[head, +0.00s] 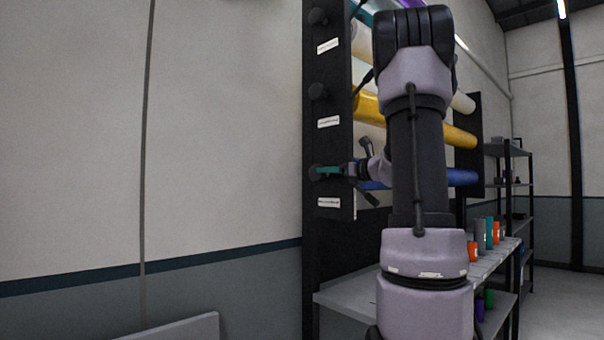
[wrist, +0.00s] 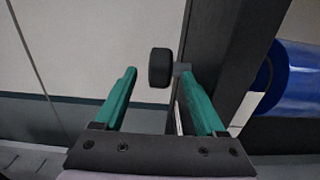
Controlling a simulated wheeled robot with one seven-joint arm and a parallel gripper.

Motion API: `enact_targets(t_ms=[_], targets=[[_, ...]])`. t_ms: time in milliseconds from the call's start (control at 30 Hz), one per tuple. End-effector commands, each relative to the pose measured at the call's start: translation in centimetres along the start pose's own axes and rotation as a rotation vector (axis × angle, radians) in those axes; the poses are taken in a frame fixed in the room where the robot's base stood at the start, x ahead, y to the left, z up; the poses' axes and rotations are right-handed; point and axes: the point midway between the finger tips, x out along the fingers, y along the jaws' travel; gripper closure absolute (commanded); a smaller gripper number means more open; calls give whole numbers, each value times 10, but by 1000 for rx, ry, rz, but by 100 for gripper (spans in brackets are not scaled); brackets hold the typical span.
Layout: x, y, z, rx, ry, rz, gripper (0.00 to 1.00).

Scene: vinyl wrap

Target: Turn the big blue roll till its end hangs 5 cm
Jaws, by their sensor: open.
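The big blue roll (head: 462,178) lies across the black rack, mostly hidden behind my arm in the head view. Its near end shows at the right of the wrist view (wrist: 298,82). A black knob (wrist: 160,67) sticks out from the rack's side post, level with the blue roll. My gripper (wrist: 157,72) is open, its green fingers on either side of the knob in the picture. I cannot tell whether they touch it. In the head view my gripper (head: 328,171) is at the post. The blue roll's loose end cannot be made out.
The black side post (head: 332,235) carries more knobs (head: 317,91) and white labels. A yellow roll (head: 368,105) is above the blue one. A grey shelf (head: 345,295) with several small coloured rolls stands below. The wall left of the rack is clear.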

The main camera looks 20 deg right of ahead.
Motion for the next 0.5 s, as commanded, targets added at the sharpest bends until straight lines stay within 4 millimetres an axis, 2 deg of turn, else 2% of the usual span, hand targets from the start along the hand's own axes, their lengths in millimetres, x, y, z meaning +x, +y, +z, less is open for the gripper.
enact_targets(t_ms=[100, 300, 500], targets=[[26, 1, -1, 0, 2, 4, 28], [65, 2, -2, -1, 3, 3, 28], [89, 1, -1, -1, 2, 1, 28]])
